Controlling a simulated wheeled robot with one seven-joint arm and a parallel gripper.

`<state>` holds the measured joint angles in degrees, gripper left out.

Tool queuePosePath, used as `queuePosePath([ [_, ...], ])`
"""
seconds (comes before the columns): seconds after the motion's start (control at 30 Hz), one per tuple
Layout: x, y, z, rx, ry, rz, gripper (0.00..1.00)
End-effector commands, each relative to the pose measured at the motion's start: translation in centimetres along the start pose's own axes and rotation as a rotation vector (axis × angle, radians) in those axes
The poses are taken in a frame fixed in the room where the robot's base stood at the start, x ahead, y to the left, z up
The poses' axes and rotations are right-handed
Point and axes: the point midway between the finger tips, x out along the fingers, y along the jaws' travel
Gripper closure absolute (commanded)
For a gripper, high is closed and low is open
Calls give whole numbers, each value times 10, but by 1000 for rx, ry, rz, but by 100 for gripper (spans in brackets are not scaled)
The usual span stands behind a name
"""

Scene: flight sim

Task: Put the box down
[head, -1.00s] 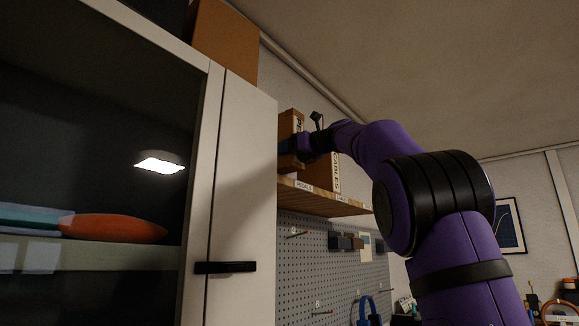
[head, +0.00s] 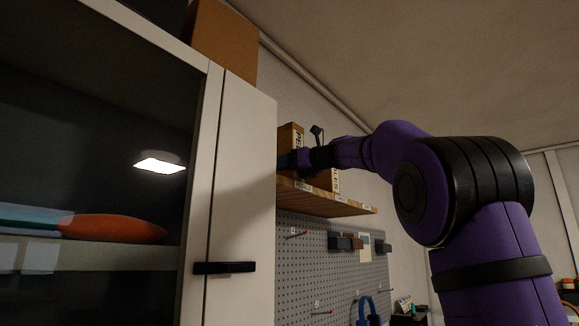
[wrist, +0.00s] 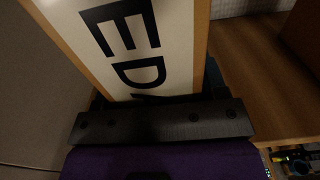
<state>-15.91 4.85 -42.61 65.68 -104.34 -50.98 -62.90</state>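A brown cardboard box (head: 291,138) with a white label is at the left end of the wooden shelf (head: 335,205), partly hidden by the cabinet edge and my gripper. In the wrist view the box's label (wrist: 125,45) shows large black letters reading "ED" and part of another. My gripper (head: 291,161) is at the box's lower part, with a dark finger on either side of it, and looks shut on it. The box's underside is hidden, so I cannot tell whether it rests on the shelf.
A second box (head: 335,180) stands on the shelf to the right, mostly behind my arm. A tall white cabinet (head: 240,180) stands close at left, with a brown box (head: 222,42) on top. A pegboard (head: 330,265) hangs below the shelf. The shelf's right end looks clear.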

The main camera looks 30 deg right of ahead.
Motion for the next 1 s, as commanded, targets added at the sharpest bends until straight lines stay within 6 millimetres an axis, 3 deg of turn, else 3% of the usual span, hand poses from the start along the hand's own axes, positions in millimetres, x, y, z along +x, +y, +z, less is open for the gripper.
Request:
queuePosePath([
  [0.03, 0, 0, 0, -1, 0, 0, 22],
  [0.1, 0, 0, 0, -1, 0, 0, 13],
  [0.47, -2, 0, 4, -1, -1, -1, 13],
  [0.67, -30, 0, 4, 1, -3, 0, 13],
  [1.0, -95, 0, 4, 0, -2, 0, 13],
])
